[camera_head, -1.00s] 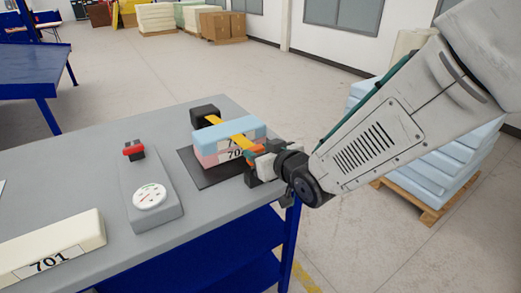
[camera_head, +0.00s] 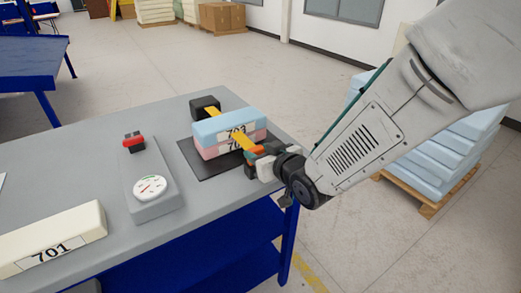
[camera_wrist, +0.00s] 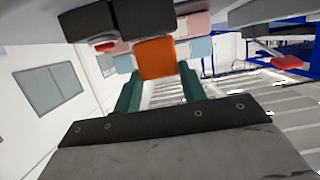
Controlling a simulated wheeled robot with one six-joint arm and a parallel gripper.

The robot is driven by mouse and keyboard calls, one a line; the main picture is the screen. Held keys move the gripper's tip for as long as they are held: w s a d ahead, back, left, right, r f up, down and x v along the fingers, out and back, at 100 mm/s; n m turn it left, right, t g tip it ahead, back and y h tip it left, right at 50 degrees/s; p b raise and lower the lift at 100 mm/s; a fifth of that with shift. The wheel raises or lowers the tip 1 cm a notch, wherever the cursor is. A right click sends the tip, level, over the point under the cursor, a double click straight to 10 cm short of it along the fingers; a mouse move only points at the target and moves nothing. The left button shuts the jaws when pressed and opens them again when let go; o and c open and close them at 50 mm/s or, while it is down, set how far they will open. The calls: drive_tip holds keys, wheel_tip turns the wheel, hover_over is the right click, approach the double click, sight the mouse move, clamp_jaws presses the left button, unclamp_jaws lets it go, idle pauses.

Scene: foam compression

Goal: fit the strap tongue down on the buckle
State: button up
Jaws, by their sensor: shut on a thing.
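A yellow strap (camera_head: 243,142) runs from a black block (camera_head: 205,104) over a blue foam block (camera_head: 215,124) stacked on a pink one (camera_head: 218,149). Its orange tongue (camera_head: 257,150) hangs at the near right side of the stack. My gripper (camera_head: 262,161) is shut on the tongue there, at the mat's right edge. In the wrist view the orange tongue (camera_wrist: 155,58) shows in the centre, beside the pink foam (camera_wrist: 199,23) and blue foam (camera_wrist: 201,47). The buckle cannot be told apart from the dark parts around my gripper.
The stack stands on a black mat (camera_head: 208,170) near the right edge of the grey table (camera_head: 110,215). A gauge (camera_head: 150,187) on a grey unit with a red switch (camera_head: 133,139) stands left. A cream block marked 701 (camera_head: 45,232) lies at the front left.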

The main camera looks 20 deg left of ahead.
drive_tip(key=shift+f, duration=0.15)
drive_tip(key=o, duration=1.1)
drive_tip(key=shift+d, duration=0.1)
drive_tip(key=s+d+r, duration=0.4)
drive_tip(key=d+r, duration=0.1)
drive_tip(key=shift+s, duration=0.2)
idle(0.6)
